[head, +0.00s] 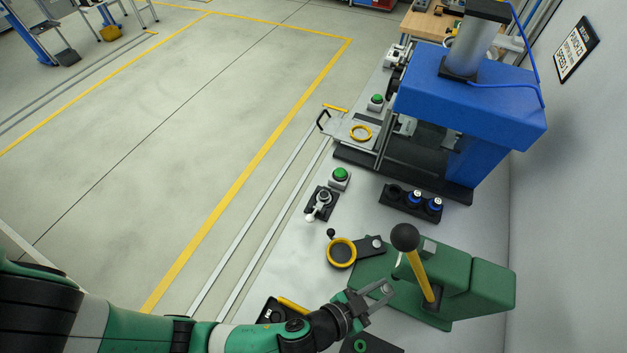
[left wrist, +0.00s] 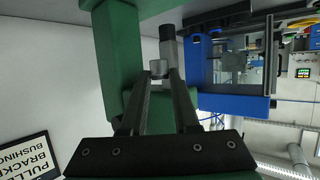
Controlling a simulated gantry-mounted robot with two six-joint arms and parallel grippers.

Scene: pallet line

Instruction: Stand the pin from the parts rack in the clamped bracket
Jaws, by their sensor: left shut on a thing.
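My left gripper (head: 372,300) reaches in from the bottom, in front of the green lever press. In the left wrist view (left wrist: 160,85) its fingers are shut on a small grey cylindrical piece (left wrist: 158,69), which looks like the pin. Its lower end is hard to make out. A black parts rack (head: 408,205) holds blue-and-white topped pieces; its left place looks dark. A small black fixture with a metal clamp (head: 322,204) stands left of the rack. I cannot tell for certain which piece is the clamped bracket. My right gripper is not in view.
The green press (head: 478,262) has a yellow lever with a black ball (head: 405,237). A yellow ring (head: 341,252) lies beside a black arm left of it. A blue press (head: 475,100) stands farther back. Green buttons (head: 339,176) sit on the bench. Bare bench lies between.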

